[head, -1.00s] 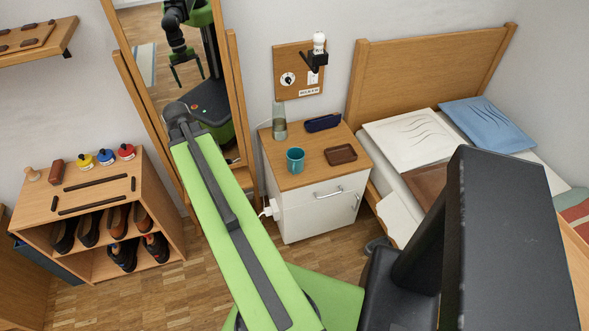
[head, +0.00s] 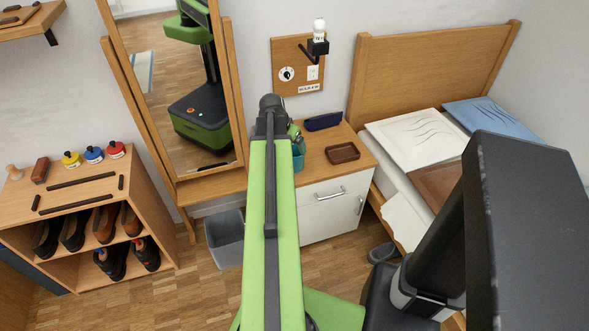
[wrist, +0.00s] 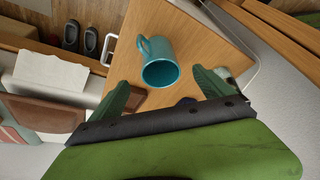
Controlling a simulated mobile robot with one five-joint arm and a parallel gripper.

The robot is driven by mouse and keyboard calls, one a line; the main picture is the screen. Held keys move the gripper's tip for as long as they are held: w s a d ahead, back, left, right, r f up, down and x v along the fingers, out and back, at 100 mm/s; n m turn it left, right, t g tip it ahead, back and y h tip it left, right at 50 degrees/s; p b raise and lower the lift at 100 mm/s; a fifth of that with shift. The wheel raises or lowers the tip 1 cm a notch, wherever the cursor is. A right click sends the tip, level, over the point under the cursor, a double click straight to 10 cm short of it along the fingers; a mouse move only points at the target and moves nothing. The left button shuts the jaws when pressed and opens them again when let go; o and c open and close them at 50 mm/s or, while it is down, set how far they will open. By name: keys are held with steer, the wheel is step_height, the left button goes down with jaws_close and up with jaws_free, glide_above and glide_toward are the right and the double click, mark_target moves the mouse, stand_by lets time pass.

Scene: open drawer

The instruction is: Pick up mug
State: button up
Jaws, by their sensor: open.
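The teal mug (wrist: 161,64) stands on the wooden top of the white nightstand, its handle on the left side in the wrist view. In the head view only part of the mug (head: 298,160) shows, beside my arm. My gripper (wrist: 160,95) is open and empty, and the mug lies beyond and between its two green fingers in the wrist view. The mug is not between the fingertips in a grip.
A brown tray (head: 343,153) and a dark blue case (head: 323,121) sit on the nightstand to the right of the mug. A mirror (head: 190,90) stands left, with a grey bin (head: 225,238) below. The bed (head: 436,72) is at right.

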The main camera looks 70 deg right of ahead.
mark_target(294, 162)
steer(key=b+x, duration=0.3)
steer(key=x, duration=0.2)
steer(key=shift+a, duration=0.1)
steer(key=shift+d+f, duration=0.2)
steer(key=shift+f, duration=0.05)
steer(key=b+x, duration=0.5)
steer(key=shift+d, duration=0.25)
steer(key=shift+r, duration=0.1)
steer(key=c, duration=1.8)
